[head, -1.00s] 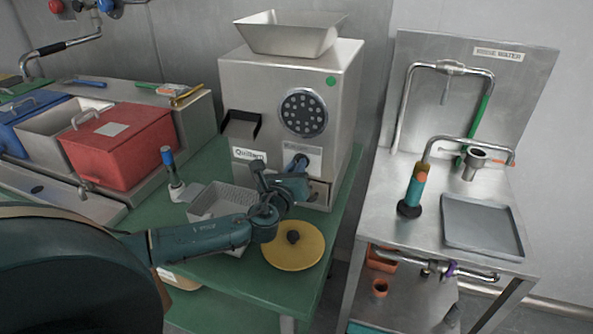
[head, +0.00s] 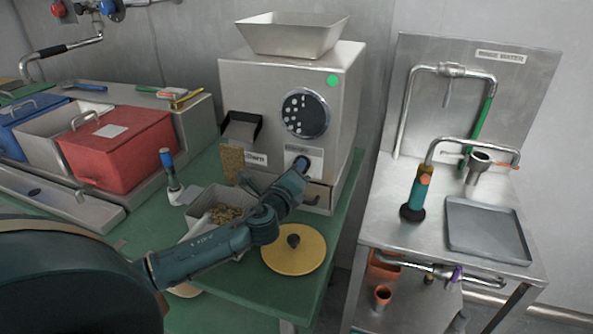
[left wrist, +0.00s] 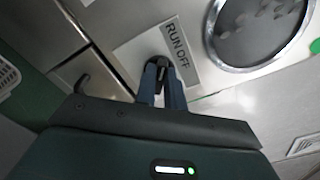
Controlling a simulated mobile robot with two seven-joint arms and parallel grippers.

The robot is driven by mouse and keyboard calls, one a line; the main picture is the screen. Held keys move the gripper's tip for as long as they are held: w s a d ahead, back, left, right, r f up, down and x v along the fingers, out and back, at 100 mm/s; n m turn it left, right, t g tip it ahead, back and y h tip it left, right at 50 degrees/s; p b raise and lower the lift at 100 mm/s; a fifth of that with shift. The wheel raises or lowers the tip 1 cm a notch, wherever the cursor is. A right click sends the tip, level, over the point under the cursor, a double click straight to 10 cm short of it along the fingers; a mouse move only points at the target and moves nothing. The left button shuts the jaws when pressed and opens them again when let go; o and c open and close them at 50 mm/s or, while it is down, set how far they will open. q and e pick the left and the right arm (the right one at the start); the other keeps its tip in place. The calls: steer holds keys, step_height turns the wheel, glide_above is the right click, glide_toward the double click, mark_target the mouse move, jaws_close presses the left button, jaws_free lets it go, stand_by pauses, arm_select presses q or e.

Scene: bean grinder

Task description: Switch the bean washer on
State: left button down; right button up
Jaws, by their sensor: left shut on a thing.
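A steel machine (head: 285,110) with a hopper (head: 293,33) on top and a round dark perforated window (head: 304,113) stands at the back of the green table. A label reading RUN OFF (left wrist: 178,50) is on its front, beside a dark switch knob (left wrist: 158,69). My left gripper (head: 303,165) is at this switch, its fingers shut on the knob, as the left wrist view shows (left wrist: 162,78). My right gripper is not in view.
A yellow round lid (head: 293,262) lies in front of the machine. A blue-topped tool (head: 170,172) stands left of the bin. A red lidded box (head: 119,148) is at left. A rinse water stand (head: 415,225) with pipes and a grey tray (head: 486,232) is at right.

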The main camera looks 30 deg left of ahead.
arm_select(q)
steer(key=shift+r, duration=0.1)
steer(key=c, duration=1.5)
jaws_free()
steer(key=b+v, duration=0.1)
steer(key=v, duration=1.2)
